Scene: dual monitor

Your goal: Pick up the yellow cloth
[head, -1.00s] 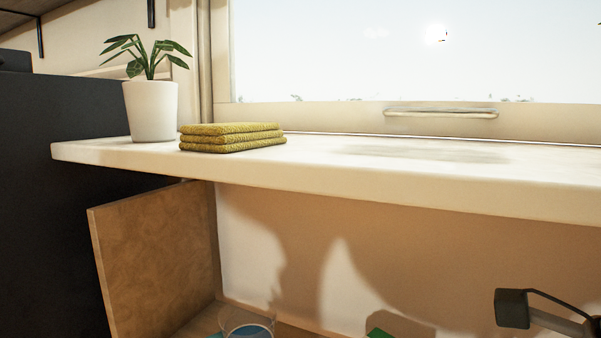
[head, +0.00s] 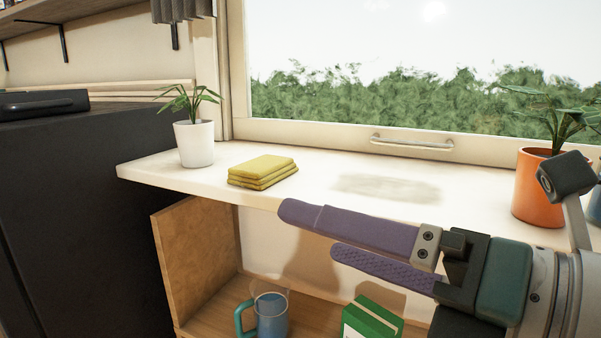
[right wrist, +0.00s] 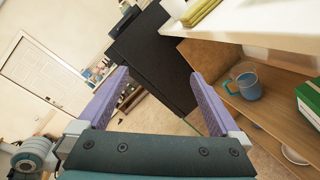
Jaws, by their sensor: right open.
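The yellow cloth (head: 262,171) is a folded stack lying on the white windowsill shelf, right of the small potted plant. It also shows at the top edge of the right wrist view (right wrist: 201,10), partly cut off. My right gripper (head: 308,232) is open and empty in front of the shelf's front edge, pointing left. It is to the right of the cloth and lower than it, apart from it. In the right wrist view its two purple fingers (right wrist: 160,82) are spread with nothing between them. My left gripper is not in view.
The white shelf (head: 330,165) has bare room right of the cloth. A white potted plant (head: 194,144) stands left, an orange pot (head: 537,188) right. Below are a blue mug (head: 271,316) and a green box (head: 372,320). A dark cabinet (head: 75,190) stands left.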

